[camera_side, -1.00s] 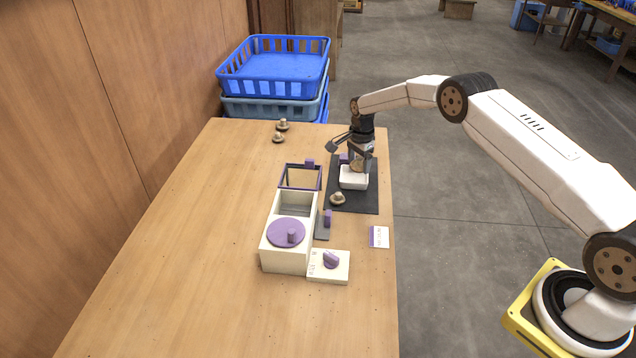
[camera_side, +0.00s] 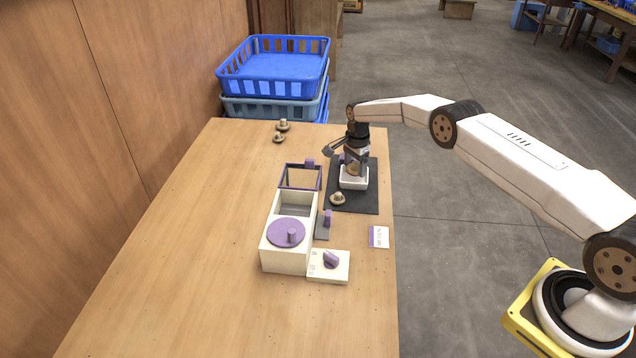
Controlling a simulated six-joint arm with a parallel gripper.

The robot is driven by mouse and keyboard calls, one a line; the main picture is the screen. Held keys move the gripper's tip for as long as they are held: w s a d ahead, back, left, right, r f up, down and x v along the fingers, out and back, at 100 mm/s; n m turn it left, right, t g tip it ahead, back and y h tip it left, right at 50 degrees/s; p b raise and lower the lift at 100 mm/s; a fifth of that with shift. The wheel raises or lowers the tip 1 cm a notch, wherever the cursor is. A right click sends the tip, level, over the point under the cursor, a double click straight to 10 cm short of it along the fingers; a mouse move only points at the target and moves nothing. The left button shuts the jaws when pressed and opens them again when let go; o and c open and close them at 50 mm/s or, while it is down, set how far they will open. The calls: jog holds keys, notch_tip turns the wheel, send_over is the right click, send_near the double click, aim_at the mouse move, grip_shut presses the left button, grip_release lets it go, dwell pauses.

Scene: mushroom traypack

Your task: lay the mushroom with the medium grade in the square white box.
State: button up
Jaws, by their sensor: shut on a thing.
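The square white box (camera_side: 354,184) stands on the dark mat (camera_side: 366,204) at the right side of the table. My gripper (camera_side: 354,171) points down at the box's opening, its fingertips at or just inside the rim. It is shut on a brownish mushroom (camera_side: 353,170), which is mostly hidden by the fingers. I cannot tell whether this mushroom touches the box floor. Another mushroom (camera_side: 337,198) lies on the mat's left part, in front of the box. Two more mushrooms, (camera_side: 283,125) and (camera_side: 279,138), sit near the table's far edge.
Left of the mat stand a purple-edged open frame (camera_side: 300,178) and a cream container with a round purple lid (camera_side: 287,232). A cream block with a purple knob (camera_side: 329,267) and a small card (camera_side: 379,237) lie nearer. Blue crates (camera_side: 272,75) are beyond the table. The table's left is clear.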

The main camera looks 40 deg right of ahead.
aim_at(355, 162)
jog(key=shift+f, duration=1.25)
jog(key=shift+f, duration=0.15)
jog(key=o, duration=0.6)
jog(key=shift+r, duration=0.2)
jog(key=shift+r, duration=5.95)
